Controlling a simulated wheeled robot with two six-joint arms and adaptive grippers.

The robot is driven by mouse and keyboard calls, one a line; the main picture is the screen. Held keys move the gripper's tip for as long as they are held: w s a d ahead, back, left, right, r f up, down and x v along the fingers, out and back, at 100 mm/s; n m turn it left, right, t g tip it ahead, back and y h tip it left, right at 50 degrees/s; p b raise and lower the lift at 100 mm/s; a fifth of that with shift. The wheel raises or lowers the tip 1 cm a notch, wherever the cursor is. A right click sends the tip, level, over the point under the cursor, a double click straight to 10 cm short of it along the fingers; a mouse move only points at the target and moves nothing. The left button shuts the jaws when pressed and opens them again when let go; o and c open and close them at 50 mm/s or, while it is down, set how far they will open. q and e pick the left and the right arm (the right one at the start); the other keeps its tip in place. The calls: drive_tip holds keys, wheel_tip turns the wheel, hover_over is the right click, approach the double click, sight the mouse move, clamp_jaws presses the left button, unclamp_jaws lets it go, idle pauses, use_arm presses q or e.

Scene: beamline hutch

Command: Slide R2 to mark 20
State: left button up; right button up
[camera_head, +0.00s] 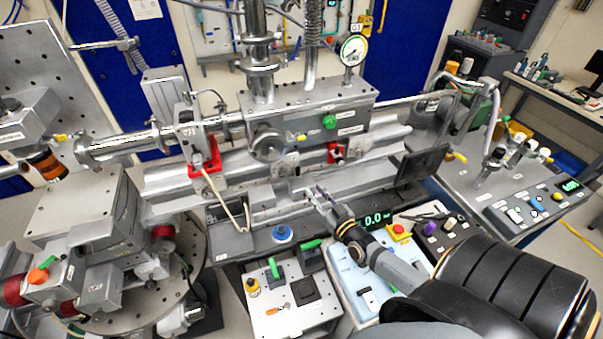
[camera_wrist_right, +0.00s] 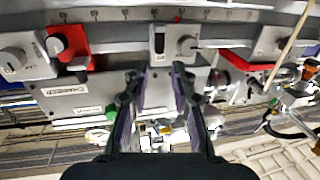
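A silver sliding block with a knob (camera_head: 285,165) sits on the long rail (camera_head: 385,178) between two red-based pieces. It also shows in the right wrist view (camera_wrist_right: 160,42), just beyond my fingertips. I cannot read an R2 label on it or on the other blocks. My right gripper (camera_head: 312,194) is in front of the rail. In the wrist view it (camera_wrist_right: 159,70) is open, with nothing between its fingers. A small red mark (camera_wrist_right: 178,18) shows on the rail's scale; the numbers are too small to read. My left gripper is not in view.
Red-based pieces stand to the left (camera_head: 205,168) and right (camera_head: 340,153) of the silver block. A chamber (camera_head: 320,115) lies behind the rail. A green 0.0 display (camera_head: 376,218), a blue knob (camera_head: 282,233) and control boxes lie in front, near my right arm.

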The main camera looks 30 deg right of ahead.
sight(299, 173)
drive_tip(key=w, duration=0.3)
drive_tip(key=w+b, duration=0.1)
drive_tip(key=w, duration=0.2)
drive_tip(key=shift+d+f+b, duration=0.15)
drive_tip(key=shift+f+b, duration=0.05)
drive_tip(key=shift+b, duration=0.1)
drive_tip(key=w+b, duration=0.1)
drive_tip(key=w, duration=0.2)
drive_tip(key=shift+w+d, duration=0.1)
drive_tip(key=shift+w, duration=0.1)
drive_tip(key=shift+w+r, duration=0.1)
clamp_jaws()
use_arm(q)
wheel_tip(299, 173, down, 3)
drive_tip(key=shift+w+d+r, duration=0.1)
